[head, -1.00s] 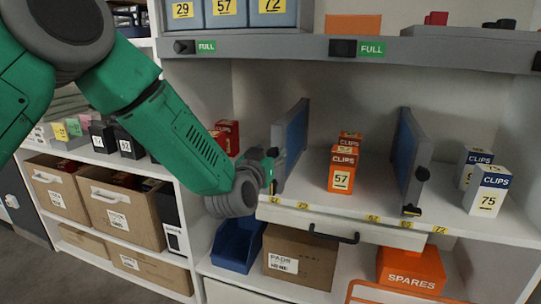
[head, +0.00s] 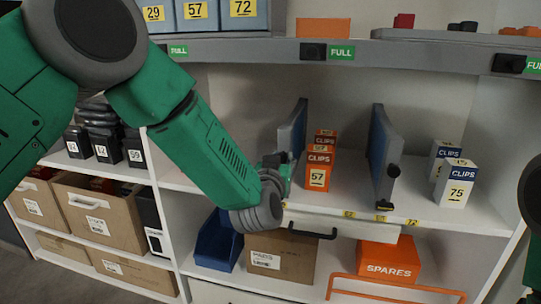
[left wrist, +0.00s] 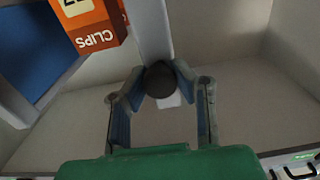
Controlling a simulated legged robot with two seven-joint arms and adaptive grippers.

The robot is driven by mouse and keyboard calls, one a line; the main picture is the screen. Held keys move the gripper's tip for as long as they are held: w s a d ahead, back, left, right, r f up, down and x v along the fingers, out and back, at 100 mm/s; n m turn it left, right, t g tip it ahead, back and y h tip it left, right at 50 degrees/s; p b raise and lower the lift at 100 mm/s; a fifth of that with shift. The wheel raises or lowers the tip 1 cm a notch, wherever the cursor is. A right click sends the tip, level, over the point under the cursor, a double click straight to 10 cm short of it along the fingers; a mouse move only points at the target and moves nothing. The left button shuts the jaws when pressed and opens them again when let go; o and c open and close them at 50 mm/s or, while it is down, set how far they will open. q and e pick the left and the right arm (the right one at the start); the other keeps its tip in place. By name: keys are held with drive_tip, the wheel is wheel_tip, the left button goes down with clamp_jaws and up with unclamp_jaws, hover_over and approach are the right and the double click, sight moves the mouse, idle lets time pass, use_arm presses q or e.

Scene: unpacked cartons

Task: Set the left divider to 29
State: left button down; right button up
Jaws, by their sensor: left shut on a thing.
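The left divider (head: 294,128) is an upright grey-edged panel with a blue face on the shelf, close to the left of the orange 57 CLIPS box (head: 317,170). My left gripper (head: 284,166) is at the divider's front lower edge. In the left wrist view my gripper (left wrist: 160,90) is shut around a dark round knob (left wrist: 160,78) at the end of the divider's pale edge (left wrist: 152,30). The orange box (left wrist: 95,22) hangs close beside that edge there. The gripper covers the rail number under the left divider. My right gripper is out of view.
The right divider (head: 384,155) stands right of the orange boxes, with a black knob. A white and blue 75 CLIPS box (head: 456,184) is farther right. Yellow number labels (head: 349,214) line the shelf edge. An orange SPARES box (head: 388,262) is below.

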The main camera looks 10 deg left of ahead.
use_arm(q)
drive_tip(key=shift+d, duration=0.2)
drive_tip(key=c, duration=1.3)
unclamp_jaws()
drive_tip(key=shift+c, duration=0.2)
drive_tip(key=shift+o, duration=0.3)
drive_tip(key=shift+s+d+r, duration=0.1)
drive_tip(key=shift+d, duration=0.05)
drive_tip(key=shift+d, duration=0.1)
drive_tip(key=s, duration=1.2)
drive_tip(key=shift+a, duration=0.2)
